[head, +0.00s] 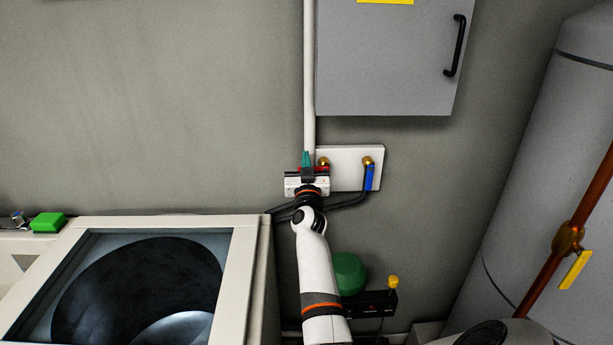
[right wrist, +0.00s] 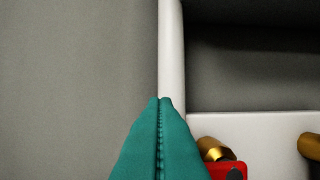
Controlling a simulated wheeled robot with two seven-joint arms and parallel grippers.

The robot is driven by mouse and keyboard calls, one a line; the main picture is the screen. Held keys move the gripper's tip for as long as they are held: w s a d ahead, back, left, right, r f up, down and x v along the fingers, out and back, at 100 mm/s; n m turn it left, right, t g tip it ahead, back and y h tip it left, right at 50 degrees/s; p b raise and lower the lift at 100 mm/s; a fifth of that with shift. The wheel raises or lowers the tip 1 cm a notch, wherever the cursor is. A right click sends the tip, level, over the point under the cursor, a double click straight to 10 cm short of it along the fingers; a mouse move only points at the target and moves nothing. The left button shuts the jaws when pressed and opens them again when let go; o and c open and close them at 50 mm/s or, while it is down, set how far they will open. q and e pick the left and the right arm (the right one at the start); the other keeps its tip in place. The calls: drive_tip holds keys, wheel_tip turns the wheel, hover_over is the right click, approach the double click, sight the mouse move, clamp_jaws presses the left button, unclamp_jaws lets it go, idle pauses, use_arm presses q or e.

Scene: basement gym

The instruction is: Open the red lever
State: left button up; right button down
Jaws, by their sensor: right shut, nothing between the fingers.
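The red lever (head: 324,169) sits on the left brass valve (head: 323,161) of a white wall plate (head: 346,158). In the head view it is mostly hidden behind my right gripper (head: 307,157). In the right wrist view the red lever (right wrist: 228,171) shows at the lower right, below its brass fitting (right wrist: 214,149). My right gripper's teal fingers (right wrist: 165,100) are shut together and empty, pointing up just left of the red lever. Whether they touch it I cannot tell. My left gripper is not in view.
A blue lever (head: 370,178) hangs from the right brass valve. A white pipe (head: 309,75) runs up the wall beside a grey cabinet (head: 385,60). A white washer with a glass lid (head: 255,235) stands at lower left. A grey tank (head: 540,170) stands at right.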

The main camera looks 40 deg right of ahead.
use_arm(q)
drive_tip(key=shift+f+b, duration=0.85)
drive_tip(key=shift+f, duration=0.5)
use_arm(e)
drive_tip(key=shift+f, duration=1.2)
